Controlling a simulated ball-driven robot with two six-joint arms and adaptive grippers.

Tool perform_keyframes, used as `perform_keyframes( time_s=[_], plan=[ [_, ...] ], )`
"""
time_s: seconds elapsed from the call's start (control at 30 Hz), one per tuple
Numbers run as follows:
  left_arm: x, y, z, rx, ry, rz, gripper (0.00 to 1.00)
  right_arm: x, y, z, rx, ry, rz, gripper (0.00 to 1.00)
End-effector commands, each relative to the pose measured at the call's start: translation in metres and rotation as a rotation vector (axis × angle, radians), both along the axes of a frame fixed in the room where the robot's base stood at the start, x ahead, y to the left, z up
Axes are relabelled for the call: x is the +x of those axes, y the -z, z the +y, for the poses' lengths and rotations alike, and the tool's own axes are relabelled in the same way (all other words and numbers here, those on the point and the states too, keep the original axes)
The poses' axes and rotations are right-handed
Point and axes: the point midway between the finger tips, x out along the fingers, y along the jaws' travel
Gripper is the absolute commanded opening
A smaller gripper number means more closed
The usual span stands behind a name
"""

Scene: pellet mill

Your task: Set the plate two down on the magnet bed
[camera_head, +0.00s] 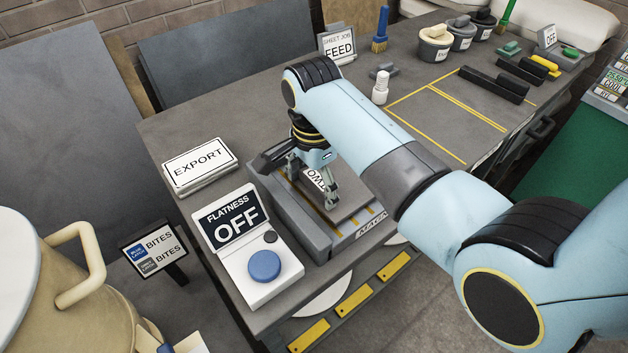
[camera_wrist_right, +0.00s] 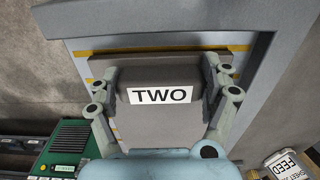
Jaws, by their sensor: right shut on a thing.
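Plate two (camera_head: 348,207) is a flat grey plate with a block on top that carries a white TWO label (camera_wrist_right: 160,95). My right gripper (camera_head: 312,183) is shut on this block, one finger on each side of the label. The plate is over the magnet bed (camera_head: 283,218), a grey raised frame with yellow stripes. In the wrist view the plate lies inside the bed's rim (camera_wrist_right: 170,14), slightly tilted against it, with stripes showing on both sides. I cannot tell if its underside touches the bed. My left gripper is out of view.
The flatness box (camera_head: 264,265), reading OFF, stands left of the bed, with the EXPORT stack (camera_head: 200,167) behind it. A white bottle (camera_head: 380,88) and the FEED sign (camera_head: 338,45) stand behind my right arm. The yellow-lined area (camera_head: 440,115) is largely clear.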

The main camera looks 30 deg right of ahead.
Motion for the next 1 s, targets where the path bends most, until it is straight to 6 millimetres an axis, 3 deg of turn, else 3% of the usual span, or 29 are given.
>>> perform_keyframes(
  time_s=[0.37, 0.4, 0.53, 1.0],
  plan=[
    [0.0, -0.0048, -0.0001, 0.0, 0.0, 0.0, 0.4, 0.0014, 0.0007, -0.0005, -0.002, 0.0, -0.003, 0.23],
    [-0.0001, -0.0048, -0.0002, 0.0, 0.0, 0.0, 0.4, 0.0013, 0.0008, -0.0005, -0.002, 0.0, -0.003, 0.83],
    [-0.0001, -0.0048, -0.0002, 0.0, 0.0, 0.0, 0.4, 0.001, 0.001, -0.0004, -0.001, 0.0, -0.002, 1.0],
    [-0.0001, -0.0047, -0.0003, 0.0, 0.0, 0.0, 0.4, -0.0005, 0.0023, 0.0001, 0.001, 0.0, 0.001, 1.0]
  ],
)
